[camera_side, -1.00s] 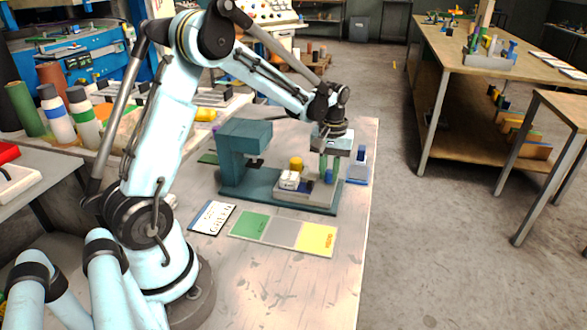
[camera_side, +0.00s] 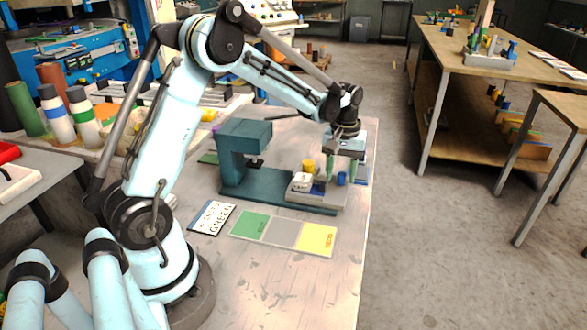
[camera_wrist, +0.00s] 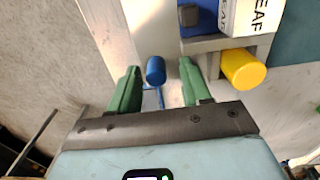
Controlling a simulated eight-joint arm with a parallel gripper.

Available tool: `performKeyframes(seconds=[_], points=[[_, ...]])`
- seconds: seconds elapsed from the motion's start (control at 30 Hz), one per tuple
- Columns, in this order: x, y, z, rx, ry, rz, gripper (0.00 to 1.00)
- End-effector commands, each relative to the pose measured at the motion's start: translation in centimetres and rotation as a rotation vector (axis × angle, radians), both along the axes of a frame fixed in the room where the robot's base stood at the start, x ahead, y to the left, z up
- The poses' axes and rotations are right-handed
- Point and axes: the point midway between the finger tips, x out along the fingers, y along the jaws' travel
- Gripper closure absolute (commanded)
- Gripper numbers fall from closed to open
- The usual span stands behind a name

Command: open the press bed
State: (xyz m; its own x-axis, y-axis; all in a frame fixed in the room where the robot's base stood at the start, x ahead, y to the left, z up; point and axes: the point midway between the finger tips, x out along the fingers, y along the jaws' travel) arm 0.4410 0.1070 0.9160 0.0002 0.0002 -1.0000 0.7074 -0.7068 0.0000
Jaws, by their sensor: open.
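The teal press (camera_side: 232,150) stands on the table on its teal base. Its grey bed (camera_side: 325,197) extends out to the right of the press head. On the bed are a white lettered block (camera_side: 301,181), a yellow cylinder (camera_side: 308,166) and a dark blue patch. A blue knob (camera_side: 341,179) is at the bed's right end. My gripper (camera_wrist: 160,76) is open, its green fingers on either side of the blue knob (camera_wrist: 155,70), with gaps visible on both sides. The white block (camera_wrist: 253,14) and yellow cylinder (camera_wrist: 243,69) also show in the wrist view.
A mat with green, grey and yellow fields (camera_side: 284,233) and a card reading GREEN (camera_side: 212,217) lie in front of the press. A blue item stands behind my gripper, partly hidden. The table's right edge is close; its front right is clear.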

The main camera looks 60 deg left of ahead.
Motion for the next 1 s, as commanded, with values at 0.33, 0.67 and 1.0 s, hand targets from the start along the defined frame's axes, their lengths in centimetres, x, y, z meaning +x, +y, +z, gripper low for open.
performKeyframes(seconds=[0.33, 0.67, 1.0], points=[[0.0, 0.0, 5.0, 0.000, 0.000, 0.000, 0.52], [0.0, 0.0, 10.5, 0.000, 0.000, 0.000, 0.52], [0.0, 0.0, 12.0, 0.000, 0.000, 0.000, 0.52]])
